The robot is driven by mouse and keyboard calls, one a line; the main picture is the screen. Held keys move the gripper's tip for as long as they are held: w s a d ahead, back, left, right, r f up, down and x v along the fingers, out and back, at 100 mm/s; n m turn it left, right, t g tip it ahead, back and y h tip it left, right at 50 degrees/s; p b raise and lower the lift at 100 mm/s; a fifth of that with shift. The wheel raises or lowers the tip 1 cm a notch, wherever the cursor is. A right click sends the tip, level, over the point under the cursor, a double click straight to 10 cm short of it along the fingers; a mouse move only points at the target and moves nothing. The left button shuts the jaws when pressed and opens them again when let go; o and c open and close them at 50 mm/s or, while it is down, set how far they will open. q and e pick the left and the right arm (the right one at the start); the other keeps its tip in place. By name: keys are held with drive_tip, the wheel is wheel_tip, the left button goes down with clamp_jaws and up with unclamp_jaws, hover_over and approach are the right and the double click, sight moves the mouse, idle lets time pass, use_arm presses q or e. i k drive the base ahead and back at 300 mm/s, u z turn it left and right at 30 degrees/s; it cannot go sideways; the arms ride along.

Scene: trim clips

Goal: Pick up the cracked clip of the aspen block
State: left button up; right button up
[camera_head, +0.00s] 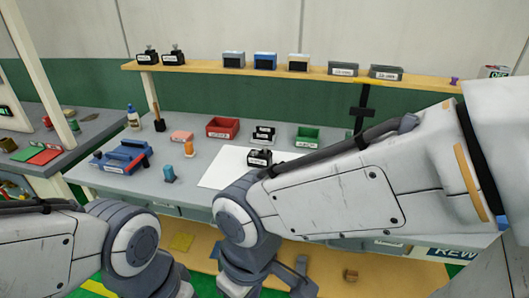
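Small black blocks with white labels stand in several places. One black block (260,157) sits on a white sheet (222,168) on the bench. The labels are too small to read, so I cannot tell which is the aspen block or see a cracked clip. My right arm crosses the right half and bends down in front of the bench. Its end (285,278) is low in the picture, with the fingers unclear. My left arm is at lower left, its gripper out of view.
The bench (330,170) also holds a red bin (222,127), a green bin (307,136), a blue toolbox (118,158), a blue-grey bottle-like item (169,174) and a glue bottle (133,118). The shelf (205,66) carries labelled boxes. My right arm hides the bench's right part.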

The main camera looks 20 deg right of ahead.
sight(266, 147)
drive_tip(key=u, duration=1.95)
drive_tip(key=k, duration=1.45)
drive_tip(key=z, duration=1.75)
drive_tip(key=i, duration=1)
